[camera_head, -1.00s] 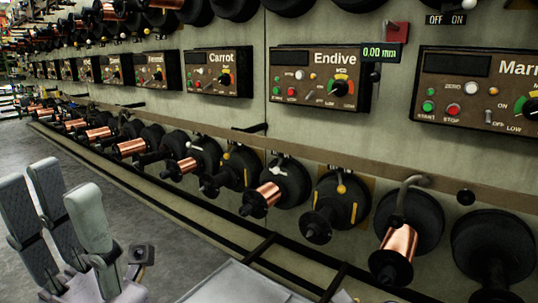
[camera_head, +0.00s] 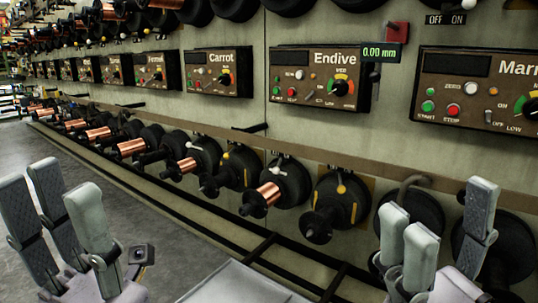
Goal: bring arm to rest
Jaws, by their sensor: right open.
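My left gripper (camera_head: 70,215) is at the lower left, with its grey padded fingers pointing up and spread apart. It is open and empty, over the grey floor and away from the machine wall. My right gripper (camera_head: 435,228) is at the lower right, with its fingers up and apart. It is open with nothing between its fingers.
The wall carries control panels labelled Carrot (camera_head: 219,72), Endive (camera_head: 319,78) and one partly cut off at right (camera_head: 476,88). Below them runs a row of black spools, some with copper wire (camera_head: 268,193). A pale flat surface (camera_head: 235,283) lies at bottom centre. Floor (camera_head: 150,212) at left is clear.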

